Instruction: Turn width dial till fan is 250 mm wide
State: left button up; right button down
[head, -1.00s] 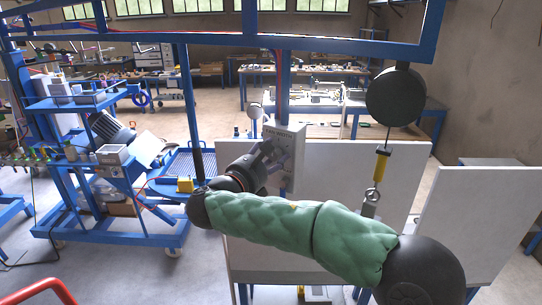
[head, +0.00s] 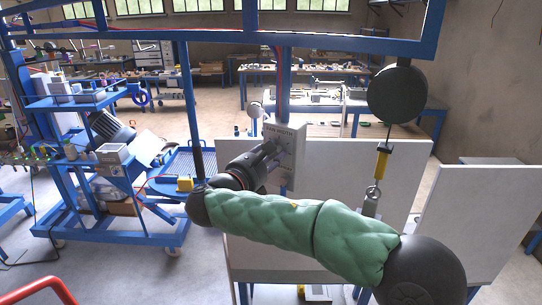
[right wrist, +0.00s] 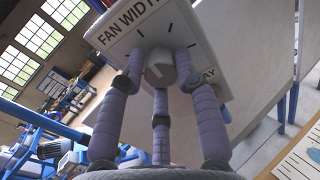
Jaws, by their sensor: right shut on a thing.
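The width dial is a light grey knob (right wrist: 160,68) on the face of a pale box (right wrist: 205,35) marked "FAN WIDTH" in the right wrist view. Black tick marks surround it. In the head view the box (head: 315,150) hangs on a blue post, and my gripper covers much of its dial. My right gripper (right wrist: 161,70) has its grey-purple fingers closed around the knob; it also shows at the box in the head view (head: 274,151). The dial's exact setting is not readable. My left gripper is not in view. No width reading in millimetres can be made out.
A blue frame (head: 340,45) crosses above. White panels (head: 365,165) stand behind and right of my right arm. A black round body (head: 397,93) with a yellow piece (head: 381,164) hangs at right. A blue cart (head: 115,215) stands at left.

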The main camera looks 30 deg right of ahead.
jog(key=m+b, duration=0.4)
jog(key=m, duration=0.1)
jog(key=m+b, duration=0.5)
jog(key=shift+s+d+m, duration=0.15)
jog(key=shift+m, duration=0.15)
jog(key=m+b, duration=0.4)
jog(key=shift+f, duration=0.1)
jog(key=shift+m+b, duration=1.75)
jog(key=shift+m, duration=0.35)
jog(key=shift+f, duration=0.1)
jog(key=c, duration=0.9)
grip_release()
jog(key=shift+c, duration=0.2)
jog(key=shift+s+d, duration=0.1)
jog(key=shift+s, duration=0.05)
